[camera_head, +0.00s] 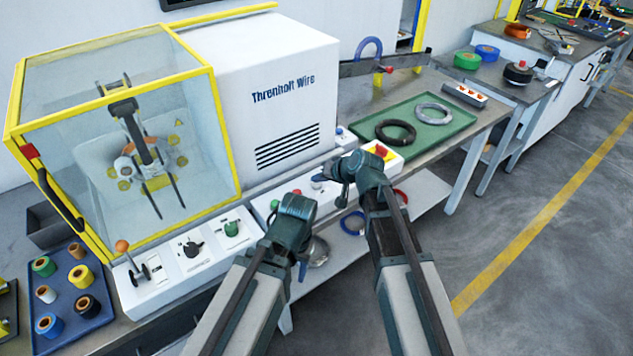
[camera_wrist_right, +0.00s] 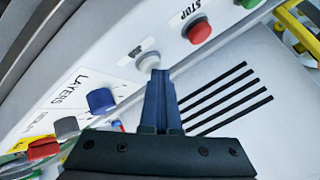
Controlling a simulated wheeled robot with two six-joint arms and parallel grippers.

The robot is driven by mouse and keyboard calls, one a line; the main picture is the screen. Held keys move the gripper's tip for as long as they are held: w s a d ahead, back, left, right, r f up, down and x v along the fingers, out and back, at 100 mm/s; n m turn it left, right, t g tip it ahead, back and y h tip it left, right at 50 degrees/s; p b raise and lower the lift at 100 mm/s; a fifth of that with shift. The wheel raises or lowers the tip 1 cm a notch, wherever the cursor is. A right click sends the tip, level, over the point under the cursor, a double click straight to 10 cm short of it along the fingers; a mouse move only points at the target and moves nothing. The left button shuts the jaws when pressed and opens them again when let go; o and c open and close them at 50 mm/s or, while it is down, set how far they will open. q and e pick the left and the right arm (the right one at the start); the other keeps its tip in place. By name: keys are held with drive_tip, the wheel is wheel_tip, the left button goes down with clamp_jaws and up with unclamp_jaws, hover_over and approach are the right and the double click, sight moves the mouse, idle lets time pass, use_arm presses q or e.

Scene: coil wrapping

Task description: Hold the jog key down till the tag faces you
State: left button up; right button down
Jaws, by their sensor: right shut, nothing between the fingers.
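The white round key (camera_wrist_right: 148,61) on the control panel shows in the right wrist view, with a small label beside it that I cannot read clearly. My right gripper (camera_wrist_right: 157,76) is shut and empty, its fingertips over the key's near edge. I cannot tell whether they press it down. In the head view my right gripper (camera_head: 332,170) is at the panel's right part. Behind the yellow-framed guard (camera_head: 210,72) is a winding head with an orange ring (camera_head: 132,149). I cannot make out a tag.
A red STOP button (camera_wrist_right: 199,31) and a blue LAYERS knob (camera_wrist_right: 101,100) flank the key. The white cabinet (camera_head: 290,95) stands behind the panel. A green tray (camera_head: 450,128) with two coils lies at right. A blue tray of spools (camera_head: 88,318) is at left.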

sight(319, 186)
drive_tip(key=shift+r, duration=0.1)
idle(0.5)
drive_tip(key=shift+r+p, duration=0.8)
drive_tip(key=shift+p, duration=0.15)
drive_tip(key=shift+r, duration=0.1)
wheel_tip(319, 186, up, 5)
drive_tip(key=p, duration=0.5)
